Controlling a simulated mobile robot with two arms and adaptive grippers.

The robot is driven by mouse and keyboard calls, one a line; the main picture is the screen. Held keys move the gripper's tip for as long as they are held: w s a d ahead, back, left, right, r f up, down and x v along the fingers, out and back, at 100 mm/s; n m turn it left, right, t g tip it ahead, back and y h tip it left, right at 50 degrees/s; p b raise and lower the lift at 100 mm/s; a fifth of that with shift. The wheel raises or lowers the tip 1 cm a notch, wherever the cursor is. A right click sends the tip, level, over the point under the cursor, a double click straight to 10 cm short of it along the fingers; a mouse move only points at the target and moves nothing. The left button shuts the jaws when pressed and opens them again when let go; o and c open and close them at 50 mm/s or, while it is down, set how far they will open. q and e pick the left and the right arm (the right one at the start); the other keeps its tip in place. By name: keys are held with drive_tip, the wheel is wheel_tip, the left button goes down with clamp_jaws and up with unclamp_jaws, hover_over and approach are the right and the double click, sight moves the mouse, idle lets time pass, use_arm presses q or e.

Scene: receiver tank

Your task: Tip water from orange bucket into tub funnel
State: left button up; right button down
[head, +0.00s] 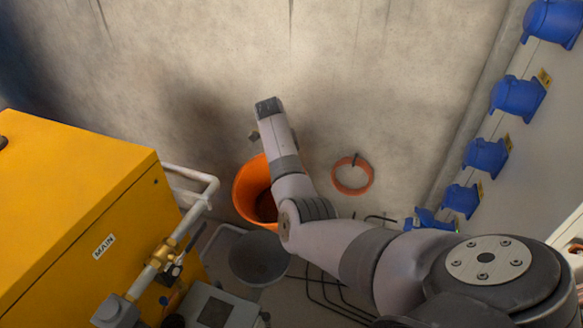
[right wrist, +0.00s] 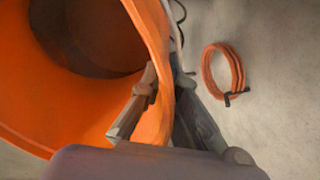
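The orange bucket (head: 243,193) is just behind the grey funnel (head: 258,262) in the head view, its mouth facing up toward the camera. Its inside is dark lower down; I cannot tell the water level or the exact tilt. My right arm crosses in front of its right side. In the right wrist view the bucket (right wrist: 85,112) fills the left half. My right gripper (right wrist: 163,78) straddles its wall, one finger inside and one outside, closed against it. The head view hides these fingers. The funnel sits in a grey tub (head: 221,240), partly covered by other things. My left gripper is out of view.
A yellow cabinet (head: 75,200) marked MAIN stands at the left, with a white pipe and brass valve (head: 162,253) beside it. An orange hose coil (head: 352,175) hangs on the concrete wall. Blue sockets (head: 486,157) line the right wall. A grey box (head: 215,308) is in front of the funnel.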

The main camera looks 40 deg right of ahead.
drive_tip(key=shift+r+h, duration=0.3)
drive_tip(key=shift+r, duration=0.3)
drive_tip(key=shift+w+r+p, duration=0.1)
drive_tip(key=shift+r+p, duration=0.2)
drive_tip(key=shift+p, duration=0.05)
drive_tip(key=shift+a+r+t+h+p, duration=0.15)
drive_tip(key=shift+r+t+h+p, duration=0.2)
drive_tip(key=shift+r+h, duration=0.45)
drive_tip(key=shift+a+r, duration=0.1)
drive_tip(key=shift+r, duration=0.25)
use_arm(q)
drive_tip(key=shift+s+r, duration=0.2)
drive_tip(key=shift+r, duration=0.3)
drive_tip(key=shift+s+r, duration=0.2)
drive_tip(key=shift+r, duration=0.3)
